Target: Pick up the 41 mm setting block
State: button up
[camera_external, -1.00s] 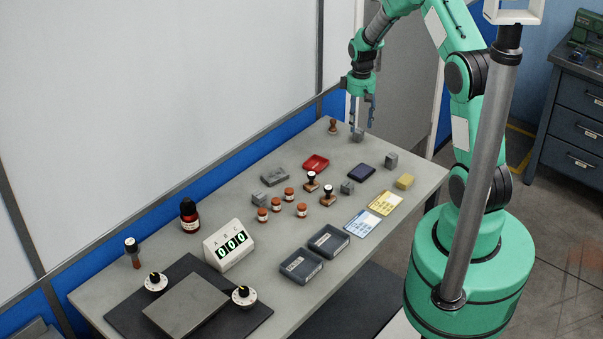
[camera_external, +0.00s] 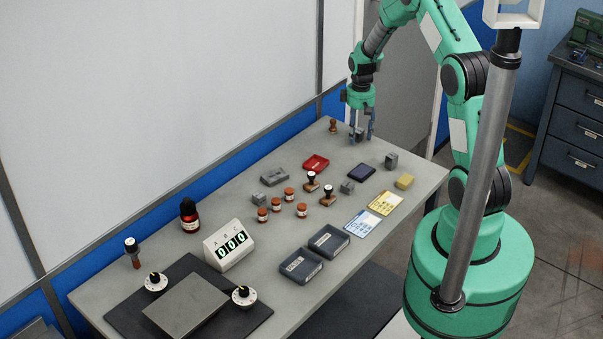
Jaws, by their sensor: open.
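Several small grey blocks are on the bench, and I cannot read which is 41 mm. One grey block (camera_external: 357,135) stands near the far end, directly below and between the fingers of my gripper (camera_external: 361,133). My gripper points down and is open, with its fingertips low around this block; whether they touch it I cannot tell. Another grey block (camera_external: 391,160) stands to the right of it, a third (camera_external: 347,187) stands by the stamps, and another (camera_external: 258,199) lies at the left of the group.
A wooden-handled stamp (camera_external: 333,125) stands just left of my gripper. Two dark trays (camera_external: 329,239) and a counter box (camera_external: 229,245) are farther left.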

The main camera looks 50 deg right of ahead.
aim_at(361, 128)
jog(key=shift+c, duration=0.3)
grip_shut()
jog(key=shift+r, duration=0.1)
jog(key=shift+r+p, duration=0.55)
jog(key=shift+r, duration=4.35)
